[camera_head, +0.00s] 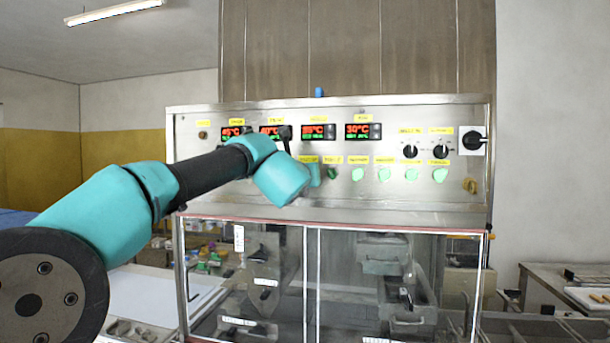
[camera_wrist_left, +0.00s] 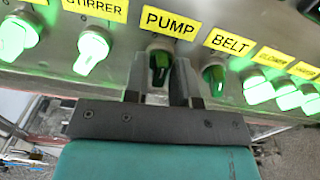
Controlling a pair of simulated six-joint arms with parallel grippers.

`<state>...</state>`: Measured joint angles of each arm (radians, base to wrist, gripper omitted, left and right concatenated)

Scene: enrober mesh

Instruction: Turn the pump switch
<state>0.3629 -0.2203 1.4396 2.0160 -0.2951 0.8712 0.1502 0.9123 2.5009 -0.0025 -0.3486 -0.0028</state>
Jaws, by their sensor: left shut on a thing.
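The pump switch (camera_wrist_left: 159,62) is a dark green, unlit knob under the yellow PUMP label (camera_wrist_left: 169,23) in the left wrist view. My left gripper (camera_wrist_left: 161,76) is shut on it, with one finger on each side of the knob. The knob's handle looks close to upright. In the head view my teal wrist (camera_head: 280,178) stands in front of the panel and hides the pump switch and the fingertips. My right gripper is in neither view.
The dark green belt switch (camera_wrist_left: 214,76) sits close to the right of the fingers. The lit stirrer switch (camera_wrist_left: 92,50) is to the left. More lit green switches (camera_head: 384,174) run along the steel panel (camera_head: 300,193). Glass doors (camera_head: 370,275) are below.

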